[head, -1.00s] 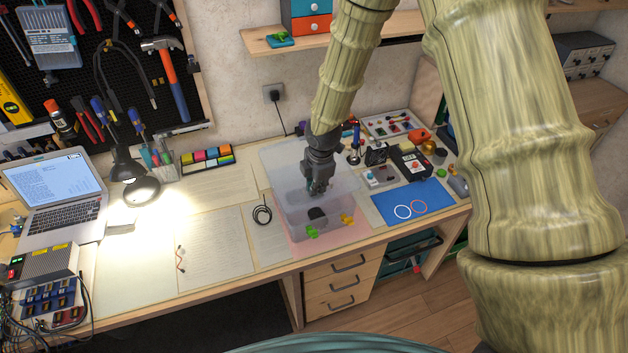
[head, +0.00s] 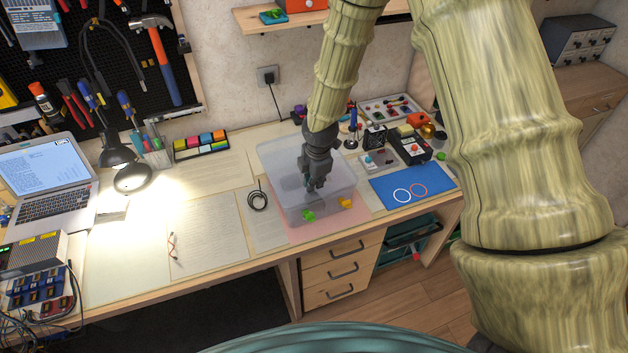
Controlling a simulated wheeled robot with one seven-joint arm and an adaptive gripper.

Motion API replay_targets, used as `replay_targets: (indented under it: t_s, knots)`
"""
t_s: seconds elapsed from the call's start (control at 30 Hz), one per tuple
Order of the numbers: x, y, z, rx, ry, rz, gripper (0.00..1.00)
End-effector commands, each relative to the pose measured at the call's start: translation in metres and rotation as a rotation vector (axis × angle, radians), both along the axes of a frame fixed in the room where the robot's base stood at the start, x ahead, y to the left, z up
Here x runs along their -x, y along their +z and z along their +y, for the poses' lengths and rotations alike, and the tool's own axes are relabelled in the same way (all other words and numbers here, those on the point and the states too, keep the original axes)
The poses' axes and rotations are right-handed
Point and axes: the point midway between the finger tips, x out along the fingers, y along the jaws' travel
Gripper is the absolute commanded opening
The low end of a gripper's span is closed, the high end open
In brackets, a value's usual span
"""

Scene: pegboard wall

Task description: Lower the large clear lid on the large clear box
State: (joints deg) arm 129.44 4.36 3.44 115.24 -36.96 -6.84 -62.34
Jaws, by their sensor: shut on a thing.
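The large clear box (head: 325,208) stands on a pink mat near the front of the desk. A green latch (head: 308,215) and a yellow latch (head: 345,202) show at its front. The large clear lid (head: 280,160) is a pale, see-through panel over the box. It looks nearly level, but I cannot tell whether its front edge touches the rim. My gripper (head: 314,188) points down at the lid's middle and front part and is shut on the lid. The fingertips and the gripped spot are hard to make out.
A blue mat (head: 408,190) with a white and an orange ring lies right of the box. Small devices (head: 380,160) stand behind it. A shelf (head: 310,22) hangs above.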

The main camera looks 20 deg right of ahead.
Motion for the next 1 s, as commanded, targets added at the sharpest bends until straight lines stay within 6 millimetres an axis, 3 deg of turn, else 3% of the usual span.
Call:
replay_targets:
  t_s: [1.0]
  knots:
    - [0.0009, 0.0017, -0.0019, 0.006, -0.015, 0.044, 0.00]
